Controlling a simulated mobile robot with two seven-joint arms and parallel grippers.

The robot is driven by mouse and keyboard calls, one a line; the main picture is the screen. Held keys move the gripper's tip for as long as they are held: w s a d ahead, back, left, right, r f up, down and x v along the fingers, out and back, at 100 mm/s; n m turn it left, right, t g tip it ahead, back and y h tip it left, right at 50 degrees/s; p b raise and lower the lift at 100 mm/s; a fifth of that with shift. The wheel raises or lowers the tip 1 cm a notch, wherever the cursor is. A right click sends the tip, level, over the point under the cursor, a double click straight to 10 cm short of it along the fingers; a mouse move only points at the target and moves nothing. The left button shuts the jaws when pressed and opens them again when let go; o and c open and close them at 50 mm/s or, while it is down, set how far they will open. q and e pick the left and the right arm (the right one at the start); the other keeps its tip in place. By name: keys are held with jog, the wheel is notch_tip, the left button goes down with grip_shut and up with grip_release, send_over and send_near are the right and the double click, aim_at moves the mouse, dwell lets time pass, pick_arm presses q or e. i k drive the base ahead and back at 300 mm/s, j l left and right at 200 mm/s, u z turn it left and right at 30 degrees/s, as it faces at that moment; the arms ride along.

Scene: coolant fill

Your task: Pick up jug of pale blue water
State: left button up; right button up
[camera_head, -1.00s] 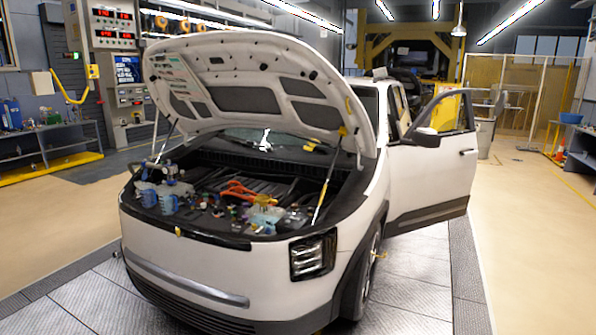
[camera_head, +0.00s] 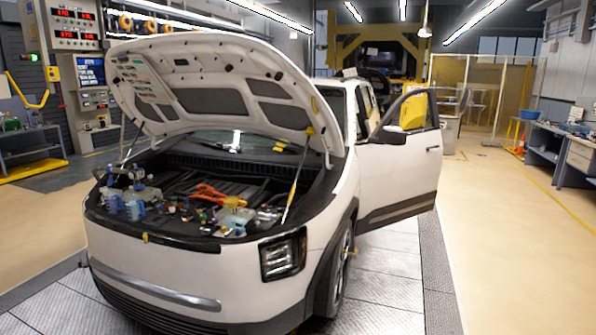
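Two small blue, jug-like containers stand at the left front corner of the open engine bay: one blue container (camera_head: 112,202) and, right beside it, another blue container (camera_head: 135,209). They are too small and far off for me to tell which holds pale blue water. A clear, pale container (camera_head: 234,218) sits farther right along the front of the bay. Neither of my grippers is in view.
The white car (camera_head: 170,262) faces me with its hood (camera_head: 210,85) propped up and a side door (camera_head: 402,160) open at right. Small parts and orange cables (camera_head: 220,195) crowd the bay. Workbenches stand at both sides; the floor (camera_head: 500,250) at right is clear.

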aim_at(133, 204)
jog(key=i+l+u, duration=0.4)
jog(key=l, duration=0.25)
jog(key=i+l+u, duration=0.25)
jog(key=l+u, duration=0.2)
jog(key=l, duration=0.25)
jog(key=i+u, duration=0.1)
jog(key=u, duration=1.2)
jog(key=i+u, duration=0.3)
jog(key=i, duration=2.8)
